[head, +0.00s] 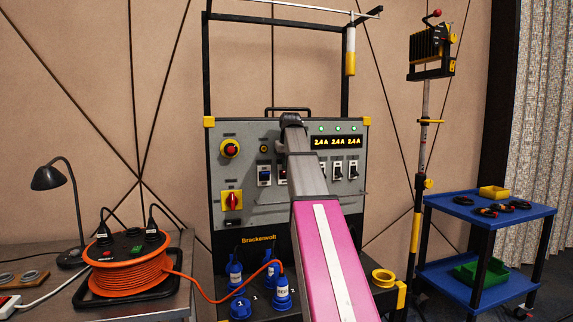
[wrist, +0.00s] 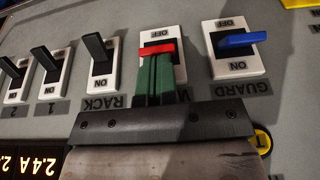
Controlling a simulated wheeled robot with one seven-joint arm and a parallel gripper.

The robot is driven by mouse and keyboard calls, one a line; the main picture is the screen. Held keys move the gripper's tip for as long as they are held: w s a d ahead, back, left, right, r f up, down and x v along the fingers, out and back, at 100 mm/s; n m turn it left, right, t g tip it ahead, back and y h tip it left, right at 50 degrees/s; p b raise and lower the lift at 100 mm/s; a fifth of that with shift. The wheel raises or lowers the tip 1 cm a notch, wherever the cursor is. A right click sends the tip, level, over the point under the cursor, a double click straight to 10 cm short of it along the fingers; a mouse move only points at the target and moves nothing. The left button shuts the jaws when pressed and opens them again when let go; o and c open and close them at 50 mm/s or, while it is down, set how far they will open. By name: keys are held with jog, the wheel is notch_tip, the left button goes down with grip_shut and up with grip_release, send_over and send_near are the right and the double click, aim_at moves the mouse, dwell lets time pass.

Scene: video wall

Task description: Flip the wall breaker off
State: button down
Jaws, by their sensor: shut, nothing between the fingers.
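The wall breaker (wrist: 150,72) is a white switch plate with a red lever in the wrist view; part of its label is covered, leaving a "W". The red lever lies across the tips of my gripper (wrist: 160,62). My gripper's green fingers are together and empty. They are up against or just short of the lever; contact cannot be told. The fingers hide the ON end of the plate, and the lever's position is unclear. In the head view my arm hides most of this breaker and the fingers.
The blue-lever GUARD breaker (wrist: 240,65) sits close beside it on one side, the RACK breaker (wrist: 100,72) on the other. More black-lever breakers follow. The cabinet (head: 240,138) has a red rotary switch (head: 232,200). An orange cable reel (head: 130,268) stands left, a blue cart (head: 480,215) right.

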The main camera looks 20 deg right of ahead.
jog(key=shift+s+f+t, duration=0.15)
jog(key=shift+s+t, duration=0.05)
jog(key=shift+t, duration=0.1)
jog(key=shift+s+f+t, duration=0.35)
jog(key=shift+s+t, duration=0.1)
jog(key=shift+t, duration=0.55)
jog(key=shift+s+f+t, duration=0.3)
jog(key=shift+f+t, duration=0.2)
jog(key=shift+t, duration=0.65)
jog(key=shift+s+f+t, duration=0.3)
jog(key=shift+f+t, duration=0.2)
jog(key=shift+t, duration=0.65)
jog(key=shift+f+t, duration=0.35)
jog(key=shift+t, duration=0.35)
jog(key=shift+f, duration=0.25)
jog(key=shift+s+r, duration=0.1)
jog(key=shift+r, duration=0.05)
jog(key=shift+r, duration=0.65)
